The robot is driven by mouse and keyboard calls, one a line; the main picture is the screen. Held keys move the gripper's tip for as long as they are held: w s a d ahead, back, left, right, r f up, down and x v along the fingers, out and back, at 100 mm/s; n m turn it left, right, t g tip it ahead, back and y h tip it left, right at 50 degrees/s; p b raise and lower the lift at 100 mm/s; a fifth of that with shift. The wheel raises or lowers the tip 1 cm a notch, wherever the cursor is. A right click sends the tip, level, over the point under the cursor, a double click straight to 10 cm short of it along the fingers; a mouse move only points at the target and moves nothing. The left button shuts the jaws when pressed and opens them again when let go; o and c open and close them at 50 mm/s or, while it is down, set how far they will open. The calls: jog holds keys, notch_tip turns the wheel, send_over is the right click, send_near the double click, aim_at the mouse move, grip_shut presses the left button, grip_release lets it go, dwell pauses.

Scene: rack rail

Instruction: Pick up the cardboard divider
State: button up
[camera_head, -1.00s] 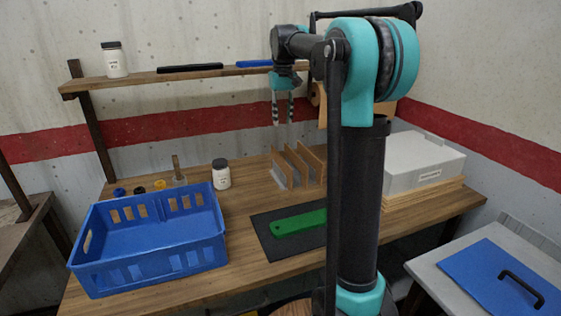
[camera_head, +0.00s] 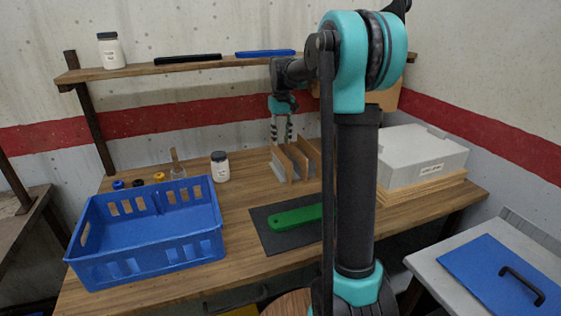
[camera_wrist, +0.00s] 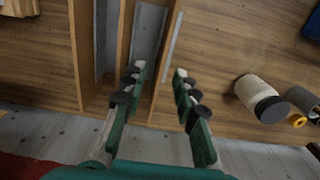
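Several thin tan upright panels, which look like the cardboard dividers, stand side by side with grey pieces between them at the back of the table. The left-most tan panel (camera_head: 282,163) is also the right-most in the wrist view (camera_wrist: 158,98). My gripper (camera_head: 281,139) points down over the left end of this group. In the wrist view my gripper (camera_wrist: 160,70) is open and empty, its fingers on either side of that panel in the picture. I cannot tell how far the fingertips are above its top edge. My arm hides part of the group's right side.
A white jar (camera_head: 220,167) stands left of the panels. A blue crate (camera_head: 150,262) fills the table's left front. A green bar (camera_head: 295,218) lies on a dark mat (camera_head: 275,240). A grey box (camera_head: 420,165) stands at right. A wooden shelf (camera_head: 130,72) runs behind.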

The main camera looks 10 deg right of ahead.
aim_at(283, 158)
jog(key=shift+a+f, duration=0.15)
jog(key=shift+f, duration=2.5)
jog(key=shift+c, duration=0.4)
grip_shut()
